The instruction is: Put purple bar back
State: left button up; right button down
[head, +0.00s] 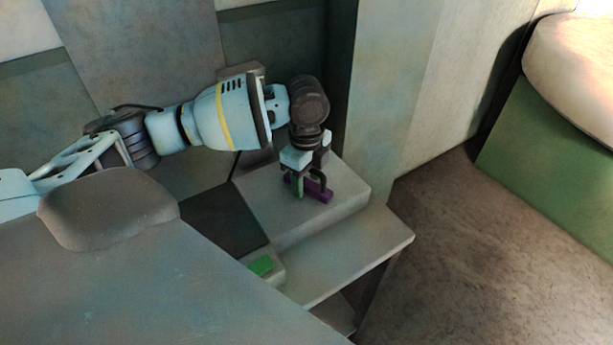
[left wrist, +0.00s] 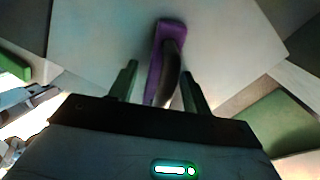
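The purple bar (head: 323,194) lies on top of a pale grey block in the head view, with a dark curved handle on it. My left gripper (head: 308,184) points down right over the bar. In the left wrist view the purple bar (left wrist: 171,27) and its dark handle (left wrist: 172,58) lie between the two fingers of my left gripper (left wrist: 160,82). Gaps show on both sides of the handle, so the gripper is open. The fingers partly hide the bar in the head view. My right gripper is not in view.
The pale block (head: 270,208) stands on a wider grey ledge (head: 350,256). A tall grey post (head: 388,90) rises close behind the block. Brown floor (head: 470,240) is clear at the right.

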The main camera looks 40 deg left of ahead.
pick_arm(q)
notch_tip(320, 180, up, 12)
jog(key=shift+r+p, duration=0.15)
jog(key=shift+p, duration=0.35)
dwell(0.7)
